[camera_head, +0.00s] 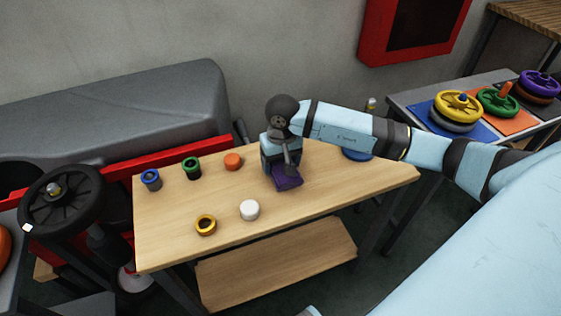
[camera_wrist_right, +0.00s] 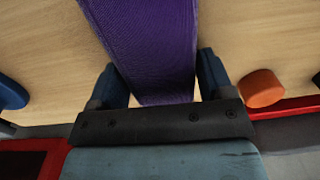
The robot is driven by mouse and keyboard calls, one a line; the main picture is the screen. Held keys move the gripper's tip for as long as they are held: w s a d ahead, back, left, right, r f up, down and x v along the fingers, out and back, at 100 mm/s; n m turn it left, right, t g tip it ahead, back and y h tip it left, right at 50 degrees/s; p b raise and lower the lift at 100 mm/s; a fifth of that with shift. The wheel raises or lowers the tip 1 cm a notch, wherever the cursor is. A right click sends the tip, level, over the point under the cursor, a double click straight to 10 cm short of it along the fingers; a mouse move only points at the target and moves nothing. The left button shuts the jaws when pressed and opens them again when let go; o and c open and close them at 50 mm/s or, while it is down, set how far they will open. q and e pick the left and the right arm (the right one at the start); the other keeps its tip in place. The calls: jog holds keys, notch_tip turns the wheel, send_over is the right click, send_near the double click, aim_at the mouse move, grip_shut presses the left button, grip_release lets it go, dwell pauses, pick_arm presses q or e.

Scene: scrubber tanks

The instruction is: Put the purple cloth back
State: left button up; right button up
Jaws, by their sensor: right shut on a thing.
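The purple cloth (camera_head: 287,181) is at my right gripper (camera_head: 284,172), over the middle of the wooden table (camera_head: 335,185). In the right wrist view the cloth (camera_wrist_right: 150,45) is a ribbed purple strip between the two fingers of the right gripper (camera_wrist_right: 165,85). The right gripper is shut on the cloth. I cannot tell whether the cloth touches the table top. My left gripper is not in view.
Blue (camera_head: 150,179), green (camera_head: 191,167), orange (camera_head: 232,161), yellow (camera_head: 206,225) and white (camera_head: 249,210) caps stand on the table's left half. A blue disc (camera_head: 357,154) lies behind the right arm. A side table (camera_head: 400,98) holds coloured handwheels (camera_head: 458,105).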

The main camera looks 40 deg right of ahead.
jog(key=shift+f, duration=0.1)
jog(key=o, duration=0.9)
jog(key=shift+r, duration=0.35)
pick_arm(q)
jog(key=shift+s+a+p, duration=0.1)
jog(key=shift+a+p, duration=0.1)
jog(key=shift+p, duration=0.55)
pick_arm(e)
notch_tip(320, 180, up, 12)
jog(key=shift+d+f, duration=0.15)
